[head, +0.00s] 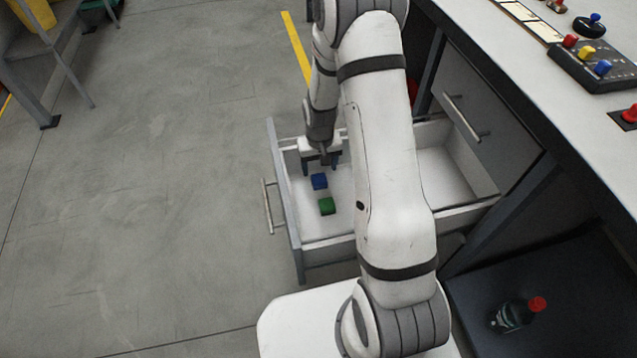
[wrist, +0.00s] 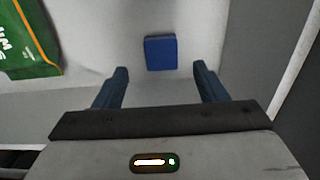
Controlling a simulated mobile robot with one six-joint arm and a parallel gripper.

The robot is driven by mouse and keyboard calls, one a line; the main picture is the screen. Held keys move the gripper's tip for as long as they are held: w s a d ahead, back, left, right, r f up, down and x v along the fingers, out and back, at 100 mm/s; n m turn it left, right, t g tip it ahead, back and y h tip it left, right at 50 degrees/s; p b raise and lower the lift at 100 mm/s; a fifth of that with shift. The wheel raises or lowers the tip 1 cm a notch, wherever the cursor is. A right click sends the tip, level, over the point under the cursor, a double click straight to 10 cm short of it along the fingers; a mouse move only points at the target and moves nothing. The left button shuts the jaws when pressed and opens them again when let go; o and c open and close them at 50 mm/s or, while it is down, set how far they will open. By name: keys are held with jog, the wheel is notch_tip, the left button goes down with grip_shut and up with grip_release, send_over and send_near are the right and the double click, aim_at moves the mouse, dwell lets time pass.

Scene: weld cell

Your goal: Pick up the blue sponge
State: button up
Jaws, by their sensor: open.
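The blue sponge (head: 319,181) lies on the floor of an open drawer in the head view. It also shows in the wrist view (wrist: 161,53), ahead of the fingertips and roughly midway between them. My gripper (head: 321,165) is inside the drawer area, just behind the sponge in the head view. In the wrist view my gripper (wrist: 160,70) has its two dark blue fingers spread apart with nothing between them. My arm hides part of the drawer in the head view.
The open drawer (head: 287,210) has raised walls around the sponge. A workbench (head: 480,65) with a button box (head: 590,62) stands at right.

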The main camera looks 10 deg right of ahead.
aim_at(319, 178)
notch_tip(319, 178, down, 5)
jog(key=shift+a+r+b, duration=0.1)
jog(key=shift+r+b, duration=0.1)
jog(key=shift+b, duration=0.55)
jog(key=shift+r, duration=0.1)
jog(key=c, duration=1)
